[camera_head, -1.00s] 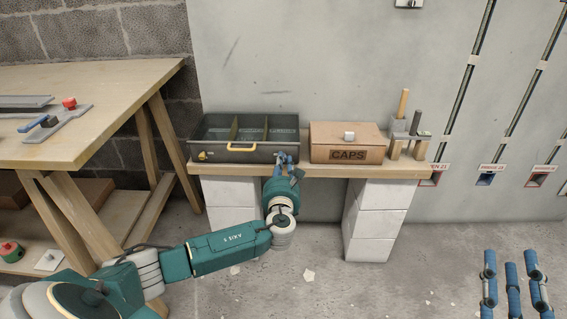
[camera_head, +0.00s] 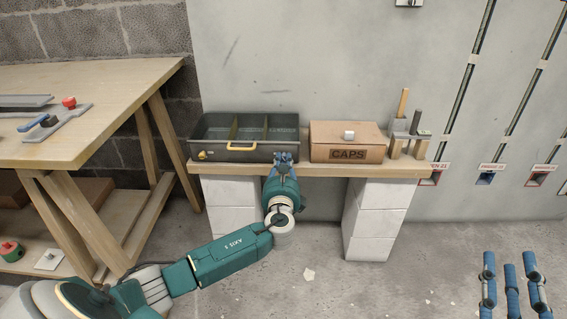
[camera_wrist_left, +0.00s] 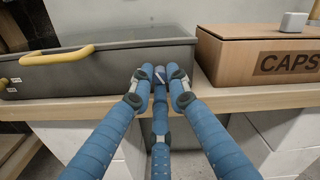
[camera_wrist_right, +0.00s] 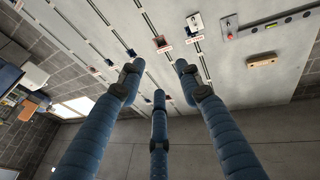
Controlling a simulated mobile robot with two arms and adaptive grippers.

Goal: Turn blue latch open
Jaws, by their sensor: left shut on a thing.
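The dark grey toolbox (camera_head: 225,154) stands open on the shelf, with a yellow handle on its front and a yellow latch (camera_head: 203,155) at its front left. My left gripper (camera_head: 284,158) is at the toolbox's front right corner. In the left wrist view my left gripper (camera_wrist_left: 158,82) is shut on the blue latch (camera_wrist_left: 160,73), which is mostly hidden between the fingertips. I cannot tell the latch's exact angle. My right gripper (camera_head: 514,268) is at the lower right of the head view, far from the toolbox, its fingers spread and empty.
A cardboard box marked CAPS (camera_head: 350,142) stands just right of the toolbox. A stand with upright handles (camera_head: 408,138) is at the shelf's right end. A wooden workbench (camera_head: 90,100) is at the left. The floor before the shelf is mostly clear.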

